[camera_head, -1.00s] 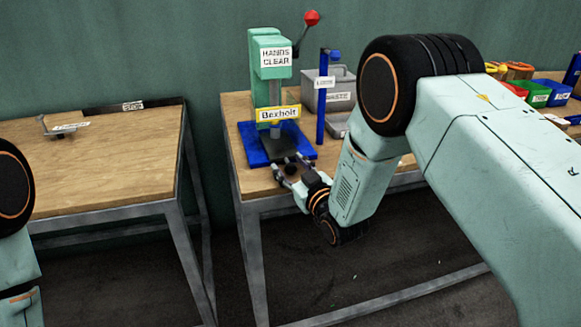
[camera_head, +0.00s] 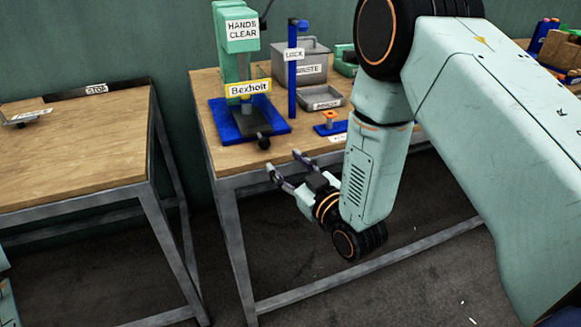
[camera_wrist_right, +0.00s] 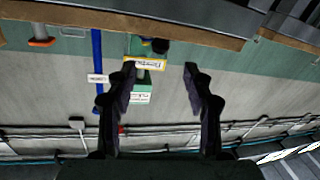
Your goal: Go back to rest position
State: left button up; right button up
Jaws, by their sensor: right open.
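My right gripper (camera_head: 284,170) is open and empty in front of the table's front edge, just short of the press. In the right wrist view its two fingers (camera_wrist_right: 160,80) stand wide apart with nothing between them. The green press (camera_head: 236,60) with a "HANDS CLEAR" sign and a yellow "Bexholt" label stands on a blue base (camera_head: 217,118) on the table. The press also shows upside down in the right wrist view (camera_wrist_right: 140,80). At the left edge of the head view only a bit of my left arm shows; its gripper is out of view.
A blue post (camera_head: 292,75) with a "LOCK" sign, a grey bin (camera_head: 306,62) marked "WASTE" and a small grey tray (camera_head: 322,97) stand right of the press. Another wooden table (camera_head: 70,150) is at the left, with a gap between the tables.

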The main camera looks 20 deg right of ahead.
jog(key=shift+s+d, duration=0.1)
jog(key=shift+s, duration=0.4)
jog(key=s+d+f+m+g+h, duration=0.1)
jog(key=s+f+m+g, duration=0.1)
jog(key=s+f+g, duration=0.45)
jog(key=s+d+f+m+g+h, duration=0.25)
jog(key=s+f, duration=0.45)
jog(key=f, duration=0.4)
jog(key=s+f+g, duration=0.3)
jog(key=s+g, duration=0.1)
jog(key=s, duration=0.8)
jog(key=s+f+g, duration=0.4)
jog(key=s, duration=0.7)
jog(key=shift+s+d+m+g, duration=0.3)
jog(key=shift+s+d+m, duration=0.05)
jog(key=shift+s, duration=0.05)
jog(key=shift+h, duration=0.25)
